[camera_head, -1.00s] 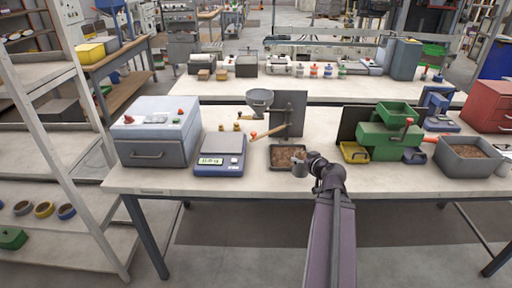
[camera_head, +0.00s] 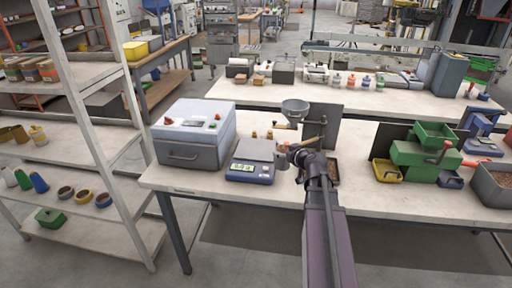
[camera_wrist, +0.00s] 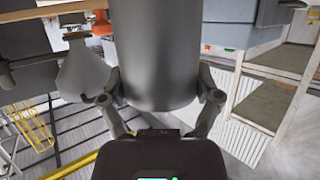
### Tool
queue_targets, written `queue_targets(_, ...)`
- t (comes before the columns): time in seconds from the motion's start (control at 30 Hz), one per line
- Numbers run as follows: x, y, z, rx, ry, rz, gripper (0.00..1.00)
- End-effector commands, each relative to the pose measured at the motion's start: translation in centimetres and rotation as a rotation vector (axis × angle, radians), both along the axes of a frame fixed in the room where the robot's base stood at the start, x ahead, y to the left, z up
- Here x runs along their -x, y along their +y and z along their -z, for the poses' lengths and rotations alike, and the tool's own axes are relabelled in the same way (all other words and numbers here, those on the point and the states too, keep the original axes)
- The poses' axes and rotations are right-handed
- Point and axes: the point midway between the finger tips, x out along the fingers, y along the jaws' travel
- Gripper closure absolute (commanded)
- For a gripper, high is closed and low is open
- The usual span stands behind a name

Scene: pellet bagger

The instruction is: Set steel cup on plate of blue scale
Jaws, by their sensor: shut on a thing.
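The steel cup (camera_head: 282,160) is a plain grey cylinder, held upright just right of the blue scale. My gripper (camera_head: 292,156) is shut on it from the right. In the wrist view the cup (camera_wrist: 155,50) fills the space between the two fingers (camera_wrist: 160,98); its contents are not visible. The blue scale (camera_head: 250,176) stands on the bench with a lit green display and a bare grey plate (camera_head: 253,150). The cup appears near the plate's right edge; its exact height above the bench is hard to tell.
A grey-blue box (camera_head: 195,145) with a red knob stands left of the scale. A brown-filled tray (camera_head: 334,172) is partly hidden by my arm.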

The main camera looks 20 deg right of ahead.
Motion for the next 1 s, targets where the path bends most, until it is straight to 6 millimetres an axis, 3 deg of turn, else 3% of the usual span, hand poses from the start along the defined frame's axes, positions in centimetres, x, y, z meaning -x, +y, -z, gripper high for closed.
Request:
queue_targets(0.2,-3.2,4.1,-1.1,0.000,-0.001,-0.071,0.78)
queue_targets(0.4,-4.5,6.2,-1.4,-0.001,-0.001,-0.104,0.78)
queue_targets(1.0,-5.4,6.5,-1.4,0.000,-0.001,-0.111,0.78)
